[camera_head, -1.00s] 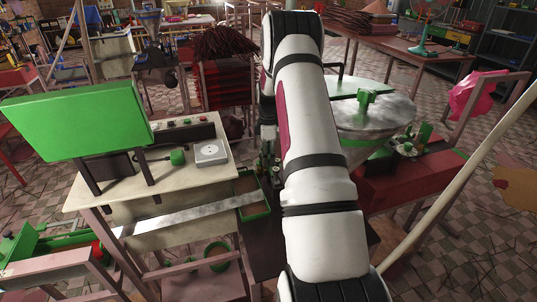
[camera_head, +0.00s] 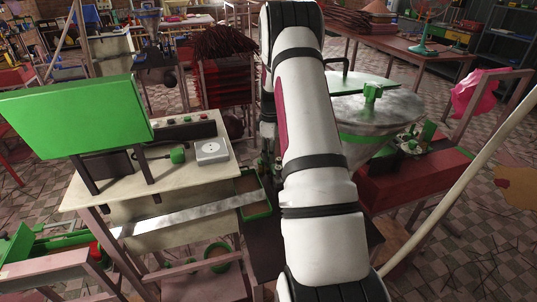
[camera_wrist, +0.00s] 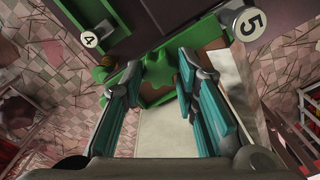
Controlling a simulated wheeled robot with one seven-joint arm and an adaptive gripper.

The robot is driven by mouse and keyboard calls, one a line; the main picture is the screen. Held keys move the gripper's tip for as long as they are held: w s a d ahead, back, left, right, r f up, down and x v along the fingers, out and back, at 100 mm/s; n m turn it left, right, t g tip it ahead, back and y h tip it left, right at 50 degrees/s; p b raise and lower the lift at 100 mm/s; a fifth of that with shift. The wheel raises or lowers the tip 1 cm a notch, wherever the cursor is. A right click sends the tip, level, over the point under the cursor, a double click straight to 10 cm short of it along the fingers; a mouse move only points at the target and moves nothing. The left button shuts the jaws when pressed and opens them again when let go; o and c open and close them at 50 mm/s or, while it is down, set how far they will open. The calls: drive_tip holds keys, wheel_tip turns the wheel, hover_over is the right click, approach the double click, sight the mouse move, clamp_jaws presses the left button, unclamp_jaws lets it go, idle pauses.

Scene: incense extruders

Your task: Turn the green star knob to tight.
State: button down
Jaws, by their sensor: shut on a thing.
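A green star knob (camera_wrist: 157,62) shows in the wrist view, its lobes between the tips of my fingers. My gripper (camera_wrist: 160,78) has teal finger pads and is shut on the knob. The inner side of the knob and its exact turn are partly hidden by the fingers. In the head view my white arm covers the knob and most of my gripper.
A metal hopper (camera_head: 385,112) stands right of my arm. A control table (camera_head: 110,190) with a green panel (camera_head: 75,117) stands left. A pale pole (camera_head: 460,185) slants at right.

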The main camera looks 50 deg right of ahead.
drive_tip(key=m+b, duration=0.1)
drive_tip(key=m, duration=0.2)
drive_tip(key=shift+f+m+b, duration=0.1)
drive_tip(key=shift+m+b, duration=0.2)
drive_tip(key=shift+b, duration=0.05)
drive_tip(key=m+b, duration=0.1)
drive_tip(key=m, duration=0.2)
drive_tip(key=shift+w+m+b, duration=0.1)
drive_tip(key=shift+m+b, duration=0.2)
drive_tip(key=shift+b, duration=0.05)
drive_tip(key=m+b, duration=0.3)
drive_tip(key=m, duration=0.3)
drive_tip(key=shift+d, duration=0.1)
drive_tip(key=m+b, duration=0.2)
drive_tip(key=m, duration=0.4)
drive_tip(key=shift+m, duration=0.4)
drive_tip(key=m+b, duration=0.1)
drive_tip(key=m, duration=0.5)
drive_tip(key=shift+b, duration=0.4)
drive_tip(key=shift+s, duration=0.2)
drive_tip(key=c, duration=1.2)
unclamp_jaws()
drive_tip(key=shift+c, duration=0.2)
